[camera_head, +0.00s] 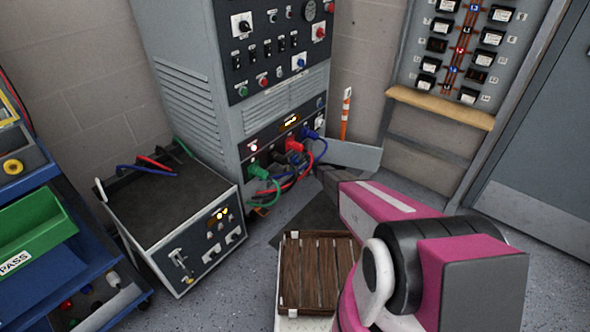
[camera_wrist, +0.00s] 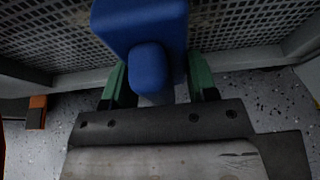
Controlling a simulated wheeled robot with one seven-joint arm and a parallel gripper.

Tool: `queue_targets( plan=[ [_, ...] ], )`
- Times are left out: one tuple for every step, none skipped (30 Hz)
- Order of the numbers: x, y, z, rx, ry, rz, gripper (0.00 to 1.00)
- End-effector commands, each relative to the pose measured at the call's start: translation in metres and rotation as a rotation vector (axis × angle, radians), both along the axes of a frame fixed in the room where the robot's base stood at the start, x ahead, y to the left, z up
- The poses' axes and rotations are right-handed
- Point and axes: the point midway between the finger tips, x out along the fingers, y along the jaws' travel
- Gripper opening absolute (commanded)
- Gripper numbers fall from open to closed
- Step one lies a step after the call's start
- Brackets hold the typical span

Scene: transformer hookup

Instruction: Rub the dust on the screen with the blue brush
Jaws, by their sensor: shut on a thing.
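In the wrist view my gripper (camera_wrist: 158,80), with green fingers, is shut on a blue block-shaped thing, which I take as the blue brush (camera_wrist: 141,25). A dark perforated screen (camera_wrist: 240,35) in a grey frame lies behind the brush. The brush overlaps the screen in the picture; I cannot tell whether they touch. The bristles are hidden, and I cannot make out dust on the mesh. In the head view my arm reaches to the low right side of the tall cabinet; the fingers, brush and screen cannot be made out there.
The tall grey cabinet (camera_head: 180,85) has coloured cables (camera_head: 290,172) plugged in low at its front. A black-topped unit (camera_head: 150,205) stands left of it. A slatted wooden crate (camera_head: 291,262) sits below my arm. Speckled floor is clear at right.

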Motion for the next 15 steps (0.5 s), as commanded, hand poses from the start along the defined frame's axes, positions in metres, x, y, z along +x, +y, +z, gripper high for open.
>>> queue_targets(
  plan=[
    [0.004,-0.002,0.0,0.001,-0.001,-0.001,0.34],
    [0.006,-0.003,0.0,0.001,-0.001,-0.001,0.34],
    [0.008,-0.005,0.0,0.001,-0.001,-0.001,0.34],
    [0.01,-0.006,0.0,0.001,-0.001,-0.001,0.34],
    [0.012,-0.008,0.0,0.001,-0.001,-0.001,0.34],
    [0.014,-0.01,0.0,0.001,-0.002,-0.001,0.34],
    [0.016,-0.011,0.0,0.002,-0.001,-0.001,0.34],
    [0.018,-0.013,0.0,0.002,-0.001,0.0,0.34],
    [0.02,-0.014,0.0,0.002,-0.001,0.0,0.34],
    [0.022,-0.016,0.0,0.002,-0.001,0.0,0.34],
    [0.023,-0.017,0.0,0.002,-0.001,0.0,0.34],
    [0.024,-0.019,0.0,0.002,-0.001,0.0,0.34],
    [0.025,-0.02,0.0,0.002,-0.001,0.0,0.34],
    [0.025,-0.02,0.0,0.002,-0.001,0.0,0.34],
    [0.026,-0.021,0.0,0.002,-0.001,0.0,0.34]
  ],
)
